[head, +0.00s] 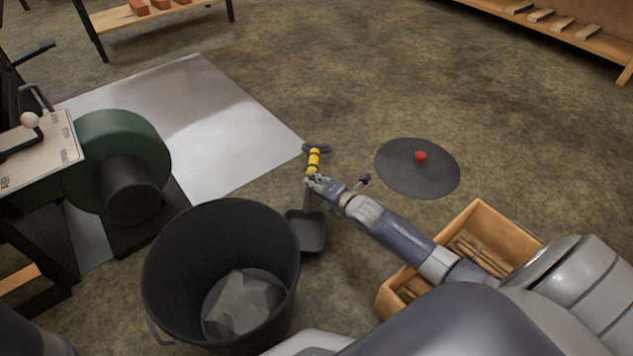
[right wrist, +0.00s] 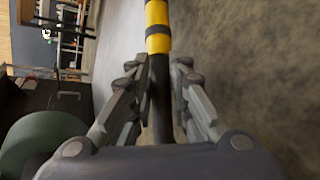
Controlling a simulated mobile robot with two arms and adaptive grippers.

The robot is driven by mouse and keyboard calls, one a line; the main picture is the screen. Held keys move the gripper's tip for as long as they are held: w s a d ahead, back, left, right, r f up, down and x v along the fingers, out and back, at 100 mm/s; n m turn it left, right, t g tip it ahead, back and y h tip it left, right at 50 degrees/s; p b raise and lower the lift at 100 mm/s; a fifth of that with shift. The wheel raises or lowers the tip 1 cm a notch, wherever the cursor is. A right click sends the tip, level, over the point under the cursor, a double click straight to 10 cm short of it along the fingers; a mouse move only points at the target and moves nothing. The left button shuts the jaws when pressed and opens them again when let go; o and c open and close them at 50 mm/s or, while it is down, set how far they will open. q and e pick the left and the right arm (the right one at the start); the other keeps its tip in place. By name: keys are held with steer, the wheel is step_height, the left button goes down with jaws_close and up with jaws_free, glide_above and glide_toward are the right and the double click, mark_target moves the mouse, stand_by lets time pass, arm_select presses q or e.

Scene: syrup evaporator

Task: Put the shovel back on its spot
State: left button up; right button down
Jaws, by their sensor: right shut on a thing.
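The shovel has a black grip, a yellow banded shaft (head: 314,160) and a dark square scoop (head: 307,232). My right gripper (head: 316,181) is shut on its shaft, just below the yellow part. The scoop hangs toward the bucket's right rim; I cannot tell whether it touches the floor. In the right wrist view the shaft (right wrist: 158,28) runs up between the two fingers (right wrist: 160,95). A dark round mat (head: 405,180) with a small red object (head: 420,156) on it lies right of the gripper. My left gripper is out of view.
A black bucket (head: 160,232) with grey contents stands left of the scoop. A wooden crate (head: 500,226) of sticks is below my right forearm. A green blower (head: 120,140) and metal floor sheet (head: 215,120) are left. The floor behind the mat is clear.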

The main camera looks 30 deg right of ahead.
steer(key=shift+r, duration=0.1)
steer(key=c, duration=1.4)
jaws_free()
steer(key=o, duration=1)
